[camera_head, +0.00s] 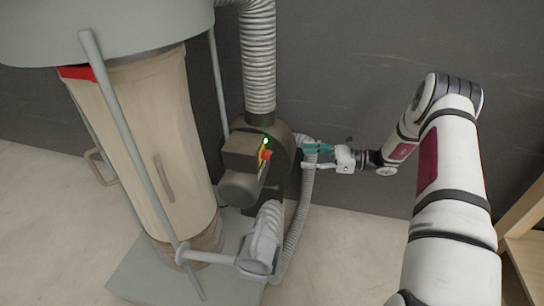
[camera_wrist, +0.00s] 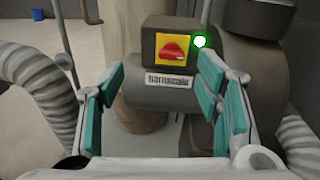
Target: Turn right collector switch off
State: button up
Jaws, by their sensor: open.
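The collector switch is a red knob on a yellow plate on the dark motor housing. It shows in the wrist view (camera_wrist: 173,50) and edge-on in the head view (camera_head: 265,155). A green lamp (camera_wrist: 199,41) glows beside it, and it glows in the head view too (camera_head: 265,141). My gripper (camera_head: 312,149) is open, to the right of the switch and apart from it. In the wrist view its teal fingers (camera_wrist: 165,85) stand spread on either side, with the switch between and beyond them. Nothing is between the fingers.
A ribbed grey hose (camera_head: 259,60) rises from the housing, and another hose (camera_head: 298,215) hangs below my gripper. The collector's tan bag (camera_head: 150,140) and its slanted struts stand left. A wooden frame (camera_head: 525,225) is at the right edge. Floor between is clear.

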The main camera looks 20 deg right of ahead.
notch_tip(320, 180, down, 3)
jog(key=d+m+t, duration=0.1)
jog(key=b, duration=0.2)
send_near(266, 155)
jog(key=x, duration=0.8)
jog(key=shift+w+d, duration=0.15)
jog(key=shift+w, duration=0.25)
jog(key=shift+c, duration=0.3)
jog(key=c, duration=1.1)
